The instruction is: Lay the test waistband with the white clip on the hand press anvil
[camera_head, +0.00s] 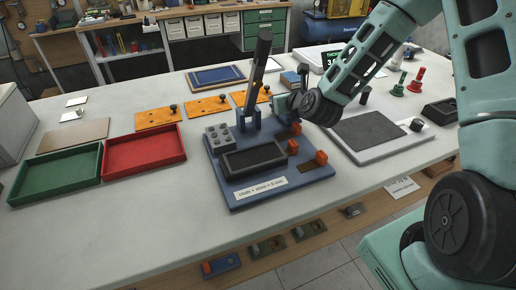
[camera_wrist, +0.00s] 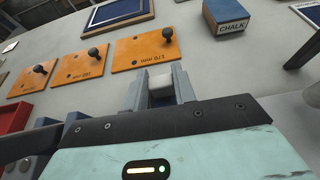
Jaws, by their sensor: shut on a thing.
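My gripper (camera_wrist: 161,88) is shut on a small white piece, likely the white clip (camera_wrist: 160,77), of which only a little shows between the fingers. I cannot make out the waistband in either view. In the head view my gripper (camera_head: 284,103) is just right of the hand press (camera_head: 248,118), above the back right of its blue base (camera_head: 225,180). The press has a long dark lever (camera_head: 261,60) standing nearly upright. My gripper and wrist partly cover that side, and I cannot clearly tell the anvil apart from the other parts.
A black tray (camera_head: 228,165), a grey studded block (camera_head: 219,137) and orange blocks (camera_head: 321,157) sit on the blue base. Orange plates with knobs (camera_head: 157,116) and a chalk box (camera_wrist: 226,16) lie behind. Red (camera_head: 182,152) and green (camera_head: 92,176) trays stand left. The front left table is clear.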

